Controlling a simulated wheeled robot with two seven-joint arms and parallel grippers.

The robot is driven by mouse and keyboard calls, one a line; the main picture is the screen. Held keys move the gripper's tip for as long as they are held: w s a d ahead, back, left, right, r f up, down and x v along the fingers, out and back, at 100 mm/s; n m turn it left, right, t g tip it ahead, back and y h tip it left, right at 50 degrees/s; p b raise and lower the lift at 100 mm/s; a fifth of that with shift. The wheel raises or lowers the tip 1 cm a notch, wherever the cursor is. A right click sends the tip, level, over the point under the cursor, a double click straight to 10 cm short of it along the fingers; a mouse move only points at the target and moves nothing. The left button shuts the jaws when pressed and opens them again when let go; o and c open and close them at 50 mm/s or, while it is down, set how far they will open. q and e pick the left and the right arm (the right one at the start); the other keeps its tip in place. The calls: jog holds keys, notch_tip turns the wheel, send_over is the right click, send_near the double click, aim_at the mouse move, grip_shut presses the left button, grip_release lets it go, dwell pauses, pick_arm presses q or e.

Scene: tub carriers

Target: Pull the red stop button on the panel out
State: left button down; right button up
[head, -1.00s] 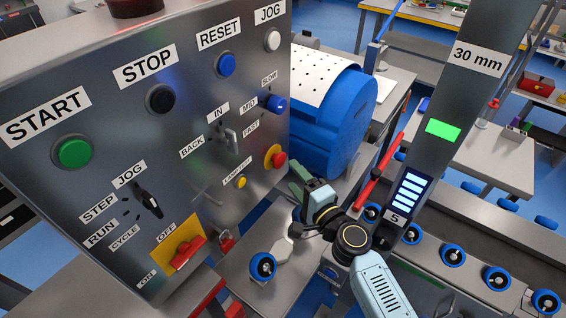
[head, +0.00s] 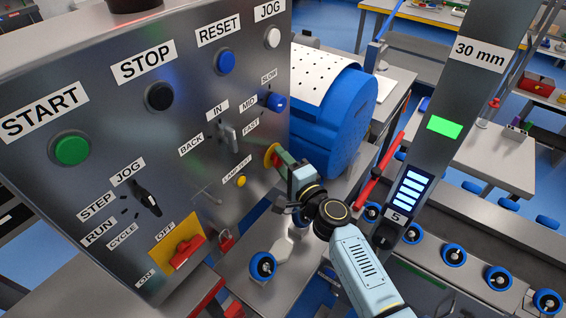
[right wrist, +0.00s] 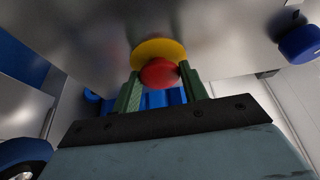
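The red stop button (right wrist: 160,73) sits in front of its yellow disc (right wrist: 158,52) on the panel, seen in the right wrist view. In the head view the yellow disc (head: 270,155) shows at the panel's right edge, and my gripper hides most of the button. My right gripper (head: 282,158) points at the panel there. In the right wrist view its green fingers (right wrist: 160,82) are spread, one on each side of the red button. Small gaps seem to remain, but contact is hard to tell. My left gripper is not in view.
The yellow lamp test button (head: 240,181), a blue speed knob (head: 274,101) and a lever (head: 229,138) are close by on the panel. A blue drum housing (head: 335,125) stands just right of the panel. A post (head: 440,125) rises farther right.

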jog(key=c, duration=0.7)
jog(key=shift+s+d, duration=0.55)
jog(key=shift+d, duration=0.15)
jog(key=o, duration=1.4)
jog(key=shift+d, duration=0.1)
